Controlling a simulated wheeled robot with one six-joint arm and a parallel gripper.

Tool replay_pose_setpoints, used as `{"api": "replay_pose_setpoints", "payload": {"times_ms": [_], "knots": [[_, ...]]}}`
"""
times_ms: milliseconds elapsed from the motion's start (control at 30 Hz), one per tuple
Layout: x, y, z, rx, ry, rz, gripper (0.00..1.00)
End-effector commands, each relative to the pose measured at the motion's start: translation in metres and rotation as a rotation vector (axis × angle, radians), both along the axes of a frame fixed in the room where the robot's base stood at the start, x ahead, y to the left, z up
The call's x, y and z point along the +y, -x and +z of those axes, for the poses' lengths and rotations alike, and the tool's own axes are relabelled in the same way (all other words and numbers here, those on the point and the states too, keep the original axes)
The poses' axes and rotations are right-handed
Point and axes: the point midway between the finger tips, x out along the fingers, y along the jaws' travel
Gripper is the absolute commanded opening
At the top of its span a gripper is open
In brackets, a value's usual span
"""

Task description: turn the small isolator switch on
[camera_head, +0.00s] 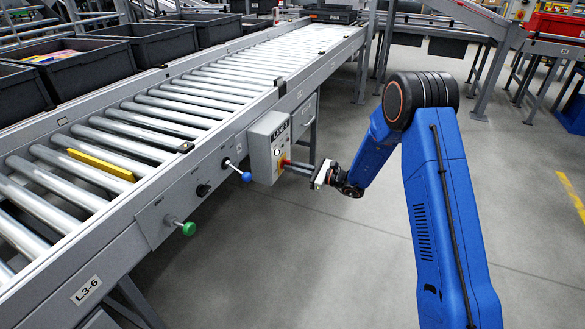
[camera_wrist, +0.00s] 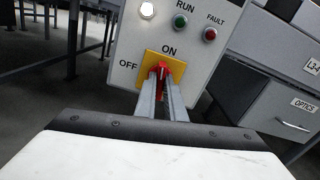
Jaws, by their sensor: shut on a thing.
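The isolator switch is a red handle (camera_wrist: 162,68) on a yellow plate (camera_wrist: 150,57), on the face of a grey control box (camera_head: 262,141). OFF is printed left of the plate and ON above it. In the head view the red handle (camera_head: 285,161) shows small at the box's right-hand face. My gripper (camera_wrist: 165,80) reaches straight to the plate and is shut on the red handle, one finger on each side. The gripper (camera_head: 287,165) also shows in the head view. The handle looks roughly upright, towards ON, but the fingers hide part of it, so its exact angle is unclear.
Above the switch are a green RUN lamp (camera_wrist: 180,20) and a red FAULT lamp (camera_wrist: 210,34). A blue-balled lever (camera_head: 246,176), a black rotary knob (camera_head: 203,190) and a green knob (camera_head: 189,228) line the roller conveyor's side (camera_head: 150,208). Open floor (camera_head: 330,255) lies right.

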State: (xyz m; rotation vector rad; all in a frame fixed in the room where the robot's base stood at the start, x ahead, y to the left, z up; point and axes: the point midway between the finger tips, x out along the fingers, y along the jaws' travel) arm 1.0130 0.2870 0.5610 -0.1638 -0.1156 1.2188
Motion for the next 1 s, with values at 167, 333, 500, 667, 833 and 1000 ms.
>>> {"api": "replay_pose_setpoints", "payload": {"times_ms": [167,333,500,667,833,1000], "knots": [[-0.0006,0.0001,-0.0014,0.098,-0.034,-0.001,0.0],[-0.0006,0.0001,-0.0015,0.158,-0.054,-0.001,0.0],[-0.0006,0.0002,-0.0015,0.187,-0.065,-0.001,0.0],[-0.0006,0.0002,-0.0016,0.195,-0.068,-0.001,0.0],[-0.0007,0.0002,-0.0016,0.195,-0.068,-0.001,0.0],[-0.0007,0.0002,-0.0016,0.195,-0.068,-0.001,0.21]]}}
